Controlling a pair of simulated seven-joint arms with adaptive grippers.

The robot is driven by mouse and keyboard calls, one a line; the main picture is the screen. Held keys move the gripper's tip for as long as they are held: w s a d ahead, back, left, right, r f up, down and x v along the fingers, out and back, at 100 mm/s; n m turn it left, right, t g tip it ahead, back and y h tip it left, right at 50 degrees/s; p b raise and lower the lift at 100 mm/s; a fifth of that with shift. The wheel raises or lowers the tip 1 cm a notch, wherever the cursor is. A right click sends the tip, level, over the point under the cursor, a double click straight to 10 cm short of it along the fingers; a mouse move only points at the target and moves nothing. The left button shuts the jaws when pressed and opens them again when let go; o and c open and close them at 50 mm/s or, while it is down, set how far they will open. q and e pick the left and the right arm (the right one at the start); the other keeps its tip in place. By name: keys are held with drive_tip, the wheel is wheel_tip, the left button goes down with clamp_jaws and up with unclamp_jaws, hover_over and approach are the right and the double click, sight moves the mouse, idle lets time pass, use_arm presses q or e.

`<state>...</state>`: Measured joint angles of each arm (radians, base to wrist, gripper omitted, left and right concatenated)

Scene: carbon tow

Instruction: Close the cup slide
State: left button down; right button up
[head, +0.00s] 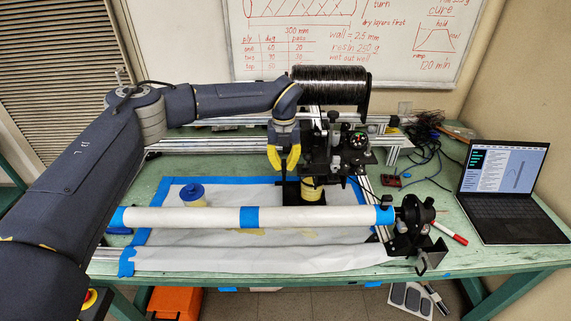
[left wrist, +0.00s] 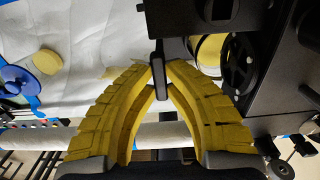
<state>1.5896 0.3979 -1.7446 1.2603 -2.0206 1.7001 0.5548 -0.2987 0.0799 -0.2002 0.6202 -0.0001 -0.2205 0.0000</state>
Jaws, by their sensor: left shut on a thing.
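The cup slide (head: 289,193) is a dark flat part low on the black carriage (head: 337,150), behind the white tube. A cup with yellowish contents (head: 312,188) sits at the carriage's underside; its round top shows in the left wrist view (left wrist: 208,52). My left gripper (head: 283,166) points down just left of the carriage. In the left wrist view its yellow fingers (left wrist: 160,78) close around a thin dark upright tab (left wrist: 158,72), which looks like the slide's handle. How the tab joins the slide is partly hidden. My right gripper is out of view.
A white tube (head: 190,217) with blue tape spans the front, ending at a black chuck (head: 416,217). A black fibre spool (head: 329,86) sits above the carriage. A laptop (head: 505,185) is at right.

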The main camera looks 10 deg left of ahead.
use_arm(q)
drive_tip(key=c, duration=1.4)
unclamp_jaws()
wheel_tip(320, 180, up, 12)
